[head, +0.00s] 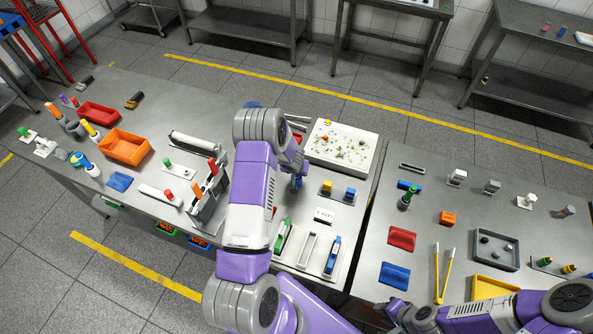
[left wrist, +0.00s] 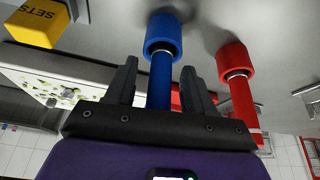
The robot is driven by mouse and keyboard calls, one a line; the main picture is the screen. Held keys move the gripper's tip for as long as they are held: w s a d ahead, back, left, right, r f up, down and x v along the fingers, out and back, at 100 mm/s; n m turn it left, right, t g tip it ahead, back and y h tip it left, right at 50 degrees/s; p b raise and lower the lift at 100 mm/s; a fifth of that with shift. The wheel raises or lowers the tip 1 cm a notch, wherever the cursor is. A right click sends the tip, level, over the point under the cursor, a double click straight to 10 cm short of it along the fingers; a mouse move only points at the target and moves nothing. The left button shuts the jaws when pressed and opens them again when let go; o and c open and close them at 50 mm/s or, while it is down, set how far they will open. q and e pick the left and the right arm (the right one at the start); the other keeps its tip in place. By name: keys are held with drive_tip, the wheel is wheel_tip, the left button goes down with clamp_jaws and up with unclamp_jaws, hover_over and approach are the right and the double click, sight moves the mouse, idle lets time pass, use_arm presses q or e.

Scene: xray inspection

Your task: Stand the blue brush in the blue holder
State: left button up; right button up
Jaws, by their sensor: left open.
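In the left wrist view, which looks upside down, a blue handle (left wrist: 159,82) stands in a wider blue cup-shaped holder (left wrist: 164,33) on the grey table. My left gripper (left wrist: 160,75) is open, with one dark finger on each side of the blue handle. Whether the fingers touch it I cannot tell. In the head view my purple left arm hides most of this spot, and only a bit of blue (head: 297,181) shows beside the wrist. My right gripper (head: 392,310) is low at the right table's front edge, and its jaws are unclear.
A red handle in a red holder (left wrist: 232,62) stands beside the blue one. A yellow block (head: 327,187) and a blue block (head: 350,194) are close by to the right. A white speckled tray (head: 345,160) lies behind.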

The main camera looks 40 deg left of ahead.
use_arm(q)
drive_tip(key=a+p+v, duration=0.1)
drive_tip(key=v, duration=0.6)
drive_tip(key=shift+s+d+r, duration=0.15)
drive_tip(key=shift+d+r, duration=0.1)
drive_tip(key=shift+d, duration=0.1)
